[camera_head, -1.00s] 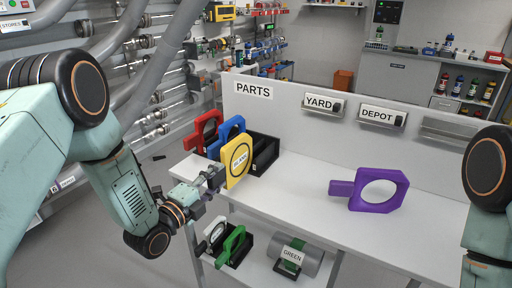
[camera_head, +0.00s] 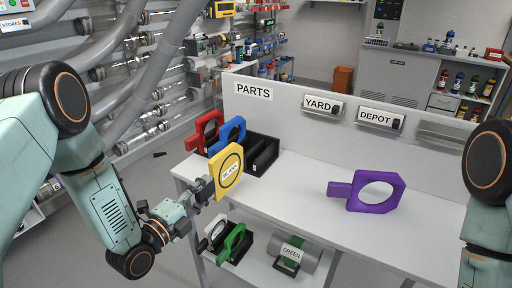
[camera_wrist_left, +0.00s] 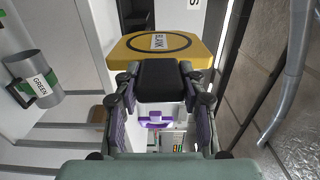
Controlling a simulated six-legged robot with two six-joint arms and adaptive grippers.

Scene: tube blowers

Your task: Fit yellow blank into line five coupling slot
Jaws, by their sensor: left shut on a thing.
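The yellow blank (camera_head: 227,172) is a square plate with a dark ring and the word BLANK. My left gripper (camera_head: 205,188) is shut on its handle and holds it in front of the parts rack, off the bench. In the left wrist view the yellow blank (camera_wrist_left: 160,45) sits beyond the fingers of the left gripper (camera_wrist_left: 160,85). Horizontal clear tubes with metal couplings (camera_head: 150,130) run along the wall at the left. I cannot tell which is line five. My right gripper is out of view; only its arm shows at the right edge.
A black rack (camera_head: 262,158) holds a red plate (camera_head: 209,125) and a blue plate (camera_head: 230,130). Green parts (camera_head: 232,242) and a GREEN canister (camera_head: 291,252) are on the lower shelf. Grey pipes cross at upper left.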

